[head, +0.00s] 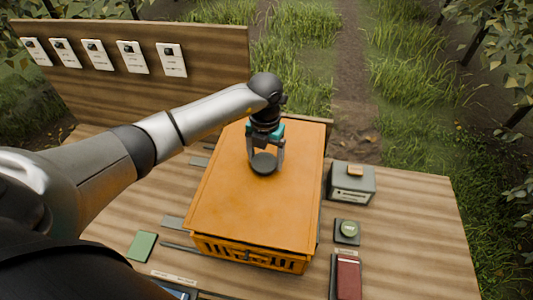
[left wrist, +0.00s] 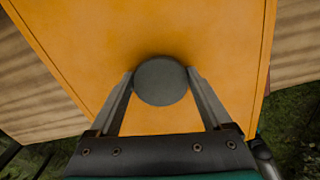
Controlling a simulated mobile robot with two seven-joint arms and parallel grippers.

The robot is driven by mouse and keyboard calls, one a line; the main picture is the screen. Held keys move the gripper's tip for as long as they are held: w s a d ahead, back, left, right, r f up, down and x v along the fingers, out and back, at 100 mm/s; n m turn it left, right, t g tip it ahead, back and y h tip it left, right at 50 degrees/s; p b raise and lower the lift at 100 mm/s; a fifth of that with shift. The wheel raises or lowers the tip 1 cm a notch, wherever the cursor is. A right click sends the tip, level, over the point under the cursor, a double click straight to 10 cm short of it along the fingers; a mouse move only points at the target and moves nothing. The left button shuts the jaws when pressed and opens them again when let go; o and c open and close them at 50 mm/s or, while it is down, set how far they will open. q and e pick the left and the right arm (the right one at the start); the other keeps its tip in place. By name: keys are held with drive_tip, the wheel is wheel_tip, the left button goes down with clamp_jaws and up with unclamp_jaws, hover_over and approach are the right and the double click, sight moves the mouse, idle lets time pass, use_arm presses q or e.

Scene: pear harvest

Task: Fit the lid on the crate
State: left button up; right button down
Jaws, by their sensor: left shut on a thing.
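The orange lid (head: 225,200) lies over the top of the orange crate (head: 245,254), whose slotted front wall shows below the lid's near edge. In the head view the lid looks level and closely lined up with the crate; whether it is fully seated I cannot tell. My left gripper (head: 265,163) is above the lid, shut on its round dark knob (head: 263,164). In the left wrist view the two fingers hold the knob (left wrist: 160,82) from both sides, with the lid (left wrist: 200,30) filling the background. My right gripper is not in view.
The crate stands on a wooden table (head: 420,220). To its right are a grey-green box (head: 352,183), a small scale-like block with a green round top (head: 348,230) and a dark red book (head: 348,277). A green card (head: 141,246) lies left. A board (head: 200,50) with several cards stands behind.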

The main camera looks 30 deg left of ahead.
sight(266, 159)
use_arm(q)
wheel_tip(266, 159, down, 4)
drive_tip(key=b, duration=0.2)
drive_tip(key=shift+w+r+b, duration=0.1)
drive_tip(key=shift+b, duration=0.25)
drive_tip(key=shift+f, duration=0.2)
idle(0.6)
drive_tip(key=shift+f+b, duration=0.55)
drive_tip(key=shift+b, duration=0.05)
idle(0.3)
drive_tip(key=o, duration=1.4)
drive_tip(key=shift+o, duration=0.2)
